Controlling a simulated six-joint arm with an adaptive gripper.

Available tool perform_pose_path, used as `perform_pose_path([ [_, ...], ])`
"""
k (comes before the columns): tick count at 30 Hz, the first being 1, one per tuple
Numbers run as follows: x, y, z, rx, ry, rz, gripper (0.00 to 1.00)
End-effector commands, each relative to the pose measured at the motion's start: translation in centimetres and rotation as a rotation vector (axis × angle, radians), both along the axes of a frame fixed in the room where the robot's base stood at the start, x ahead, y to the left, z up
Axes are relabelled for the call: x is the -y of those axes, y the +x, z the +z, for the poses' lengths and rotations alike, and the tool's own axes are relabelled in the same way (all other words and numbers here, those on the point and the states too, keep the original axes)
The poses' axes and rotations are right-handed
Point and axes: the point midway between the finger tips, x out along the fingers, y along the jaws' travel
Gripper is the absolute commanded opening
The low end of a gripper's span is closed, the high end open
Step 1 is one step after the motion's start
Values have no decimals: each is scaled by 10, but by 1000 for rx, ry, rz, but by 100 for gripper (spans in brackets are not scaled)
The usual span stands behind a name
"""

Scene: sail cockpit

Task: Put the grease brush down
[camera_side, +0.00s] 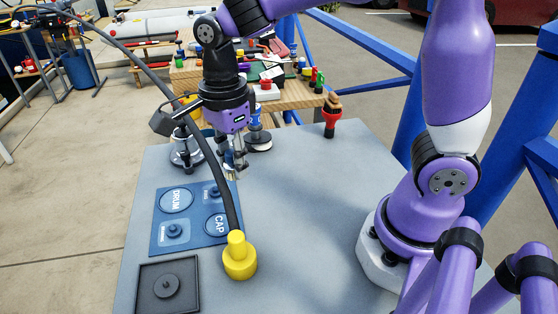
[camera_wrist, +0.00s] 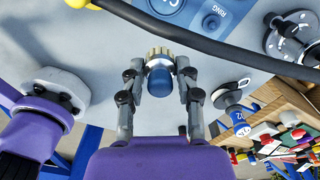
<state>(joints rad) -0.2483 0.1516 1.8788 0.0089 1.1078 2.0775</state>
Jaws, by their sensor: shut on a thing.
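My gripper (camera_wrist: 159,75) is shut on a small blue cylinder with a ribbed, cream-coloured far end, which I take to be the grease brush (camera_wrist: 160,82). One finger is on each side of it. In the side view my gripper (camera_side: 234,170) points down above the grey table, just behind the blue labelled mat (camera_side: 180,242). There the held thing is too small and covered to make out, and I cannot tell whether it touches the table.
A black cable runs past my gripper to a yellow fitting (camera_side: 239,262). A black square tray (camera_side: 148,302) is at front left. Round metal fixtures (camera_side: 186,158) and a red cup with brown tops (camera_side: 330,122) stand at the back. The table's middle right is clear.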

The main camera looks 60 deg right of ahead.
Motion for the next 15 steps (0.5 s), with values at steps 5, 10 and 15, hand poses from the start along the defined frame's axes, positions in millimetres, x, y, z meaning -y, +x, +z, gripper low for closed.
perform_pose_path([
  [5, 28, 11, -6, -1, 0, -141, 3],
  [10, 66, 25, -31, -4, 0, -148, 3],
  [15, 103, 40, -55, -4, 1, -143, 3],
])
